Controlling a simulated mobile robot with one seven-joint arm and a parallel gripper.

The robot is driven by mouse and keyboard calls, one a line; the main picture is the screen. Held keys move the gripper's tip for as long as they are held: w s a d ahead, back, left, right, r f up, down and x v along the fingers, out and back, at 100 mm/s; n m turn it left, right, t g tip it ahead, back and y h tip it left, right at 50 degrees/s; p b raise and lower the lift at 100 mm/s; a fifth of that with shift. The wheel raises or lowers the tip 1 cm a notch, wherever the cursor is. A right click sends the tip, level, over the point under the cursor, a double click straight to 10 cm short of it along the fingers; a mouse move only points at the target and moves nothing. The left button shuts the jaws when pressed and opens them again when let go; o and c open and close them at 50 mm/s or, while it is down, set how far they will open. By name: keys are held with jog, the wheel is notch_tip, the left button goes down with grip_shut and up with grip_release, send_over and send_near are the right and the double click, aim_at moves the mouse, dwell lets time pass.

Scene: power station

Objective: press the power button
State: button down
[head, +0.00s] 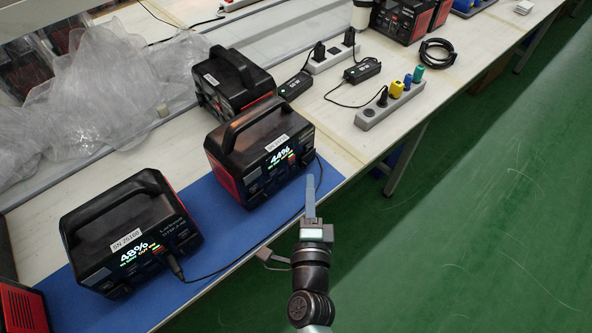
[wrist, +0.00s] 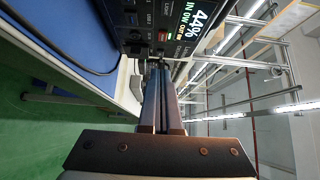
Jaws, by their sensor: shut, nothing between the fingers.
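A black and red power station (head: 235,165) with a top handle stands on the blue mat, its display (head: 279,156) reading 44%. In the wrist view its front panel (wrist: 135,20) fills the top, with the lit display (wrist: 195,20) and small red and orange marks (wrist: 162,37) beside it. I cannot tell which control is the power button. My gripper (head: 310,182) is shut and empty, its fingers pointing at the lower right part of this panel. In the wrist view the fingertips (wrist: 158,68) are close to the panel; whether they touch is unclear.
A second power station (head: 130,230) reading 48% stands at the lower left, with a black cable (head: 225,268) running right across the blue mat (head: 205,205). Another station (head: 232,85) is behind. Power strips (head: 390,104) lie farther right. Green floor (head: 480,200) is clear beyond the table edge.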

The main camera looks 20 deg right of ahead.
aim_at(296, 157)
jog(key=w, duration=0.2)
jog(key=w+p, duration=0.1)
jog(key=shift+w+a, duration=0.6)
jog(key=shift+w, duration=0.3)
